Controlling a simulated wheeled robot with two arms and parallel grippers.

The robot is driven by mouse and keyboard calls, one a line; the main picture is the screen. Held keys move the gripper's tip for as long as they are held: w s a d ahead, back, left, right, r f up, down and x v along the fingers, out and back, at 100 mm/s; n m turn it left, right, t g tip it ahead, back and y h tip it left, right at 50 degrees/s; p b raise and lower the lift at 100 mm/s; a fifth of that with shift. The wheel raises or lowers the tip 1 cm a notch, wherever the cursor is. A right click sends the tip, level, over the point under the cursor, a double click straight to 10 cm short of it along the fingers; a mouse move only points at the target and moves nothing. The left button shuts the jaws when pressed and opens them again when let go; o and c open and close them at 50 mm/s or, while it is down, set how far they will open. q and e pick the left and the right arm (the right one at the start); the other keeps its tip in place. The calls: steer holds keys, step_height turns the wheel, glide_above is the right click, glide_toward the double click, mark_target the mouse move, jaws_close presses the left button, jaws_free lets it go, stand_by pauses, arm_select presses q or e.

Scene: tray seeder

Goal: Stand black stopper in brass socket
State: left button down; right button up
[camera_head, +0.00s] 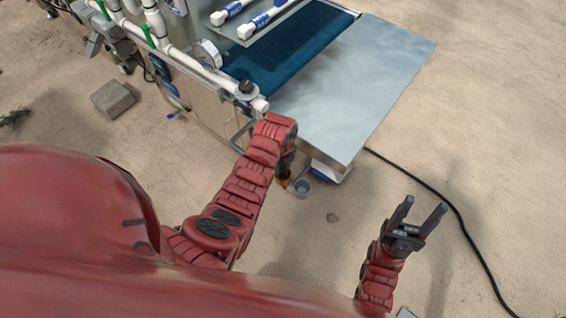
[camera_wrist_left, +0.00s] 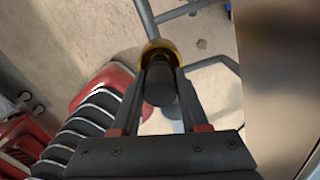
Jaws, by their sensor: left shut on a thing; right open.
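The black stopper (camera_wrist_left: 158,88) is a dark cylinder between the fingers of my left gripper (camera_wrist_left: 161,76), which is shut on it. The brass socket (camera_wrist_left: 151,46) shows as a golden ring at the stopper's far end. Its dark inside is partly visible, and the stopper and fingers overlap its near side. I cannot tell whether the stopper is inside it or only in front of it. In the head view a small brass-coloured patch (camera_head: 283,182) shows below my left wrist; the stopper is not clear there. My right gripper (camera_head: 422,210) is open and empty, well to the right.
The seeder's metal table (camera_head: 365,85) and blue belt (camera_head: 290,55) lie beyond my left arm. A grey round cup-like part (camera_head: 300,187) is beside the gripper. A grey block (camera_head: 113,99) lies at left. A black cable (camera_head: 440,195) crosses the sandy floor at right.

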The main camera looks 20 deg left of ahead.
arm_select(q)
steer(key=shift+f, duration=0.35)
steer(key=shift+b, duration=0.5)
stand_by(0.8)
steer(key=shift+b, duration=0.3)
steer(key=shift+f+b, duration=0.55)
steer(key=shift+f, duration=0.1)
stand_by(0.3)
steer(key=c, duration=0.7)
jaws_free()
steer(key=shift+r, duration=0.15)
